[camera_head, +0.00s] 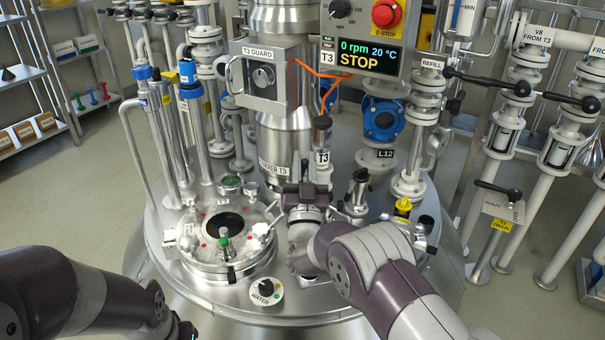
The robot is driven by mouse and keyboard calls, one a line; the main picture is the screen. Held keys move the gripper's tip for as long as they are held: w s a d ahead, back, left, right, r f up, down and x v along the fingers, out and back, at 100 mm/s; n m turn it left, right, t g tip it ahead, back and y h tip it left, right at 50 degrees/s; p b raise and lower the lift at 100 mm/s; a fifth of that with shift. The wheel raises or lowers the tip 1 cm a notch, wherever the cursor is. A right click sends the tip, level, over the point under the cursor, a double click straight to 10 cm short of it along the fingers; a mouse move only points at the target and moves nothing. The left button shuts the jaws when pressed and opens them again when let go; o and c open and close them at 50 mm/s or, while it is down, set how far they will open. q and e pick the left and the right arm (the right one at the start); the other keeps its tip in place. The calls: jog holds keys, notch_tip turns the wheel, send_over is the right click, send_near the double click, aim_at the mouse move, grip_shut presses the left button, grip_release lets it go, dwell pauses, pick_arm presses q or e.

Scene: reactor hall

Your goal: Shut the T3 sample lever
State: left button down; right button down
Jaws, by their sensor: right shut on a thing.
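The T3 sampler (322,135) stands upright on the reactor lid, a slim column with a dark cap and a white T3 tag. My right gripper (304,166) reaches in from the lower right, its fingers pointing away from me, just left of the tag. It is shut on the T3 sample lever at the sampler's foot. The lever is hidden behind the fingers and wrist, so its angle cannot be told.
The round steel lid carries a manway (225,227), a WATER knob (265,290), a blue-bodied valve (383,118) and several pipes. The T3 GUARD box (264,75) and the control panel (362,50) hang above. Black-handled valves (495,190) stand at the right.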

pick_arm(q)
jog(key=shift+f+b, duration=0.45)
jog(key=shift+f, duration=0.4)
pick_arm(e)
jog(key=shift+s+f+t+h, duration=0.25)
jog(key=shift+t+h, duration=0.05)
jog(key=shift+t, duration=0.1)
jog(key=c, duration=1.2)
grip_release()
jog(key=shift+o, duration=0.2)
